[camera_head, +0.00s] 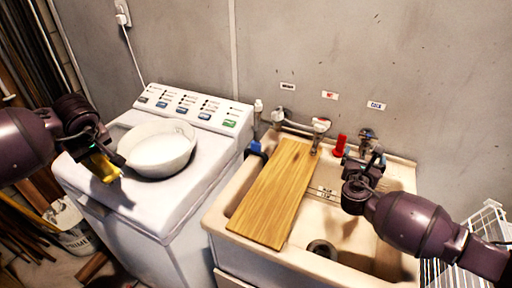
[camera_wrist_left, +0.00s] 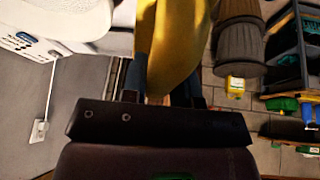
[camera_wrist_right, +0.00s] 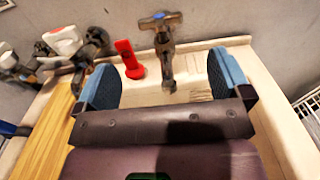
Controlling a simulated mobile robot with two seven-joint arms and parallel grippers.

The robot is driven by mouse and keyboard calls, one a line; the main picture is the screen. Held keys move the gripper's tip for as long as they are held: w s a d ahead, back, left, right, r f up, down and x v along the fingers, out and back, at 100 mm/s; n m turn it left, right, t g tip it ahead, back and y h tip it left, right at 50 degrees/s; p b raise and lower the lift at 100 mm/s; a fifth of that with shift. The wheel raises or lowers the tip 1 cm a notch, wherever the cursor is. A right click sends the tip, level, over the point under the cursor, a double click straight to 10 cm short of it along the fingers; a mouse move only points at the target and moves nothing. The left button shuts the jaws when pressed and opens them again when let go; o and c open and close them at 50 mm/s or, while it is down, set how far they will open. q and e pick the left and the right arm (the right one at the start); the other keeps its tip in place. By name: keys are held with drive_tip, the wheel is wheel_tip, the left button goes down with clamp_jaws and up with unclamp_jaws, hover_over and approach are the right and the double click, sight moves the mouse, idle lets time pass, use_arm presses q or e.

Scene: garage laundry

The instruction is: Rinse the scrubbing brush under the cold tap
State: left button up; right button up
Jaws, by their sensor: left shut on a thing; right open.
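My left gripper (camera_head: 103,160) is shut on a yellow object (camera_head: 103,168) beside the white basin, above the washer's left front edge. The yellow object is large in the left wrist view (camera_wrist_left: 178,50); no bristles show, so I cannot tell whether it is the scrubbing brush. The cold tap (camera_head: 367,136) stands at the sink's back right under a blue-lettered COLD label (camera_head: 376,105). In the right wrist view the tap (camera_wrist_right: 164,42) is ahead between the fingers. My right gripper (camera_head: 366,168) is open and empty over the sink's right part, in front of that tap. No water stream shows.
A wooden board (camera_head: 274,195) lies across the left of the sink (camera_head: 408,178). A red object (camera_head: 340,145) stands on the back ledge, near another tap (camera_head: 318,128). The white basin (camera_head: 158,150) sits on the washer (camera_head: 190,190). A white wire rack (camera_head: 488,225) stands at right.

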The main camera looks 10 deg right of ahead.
drive_tip(key=shift+v, duration=1.55)
use_arm(q)
drive_tip(key=shift+s+a, duration=0.1)
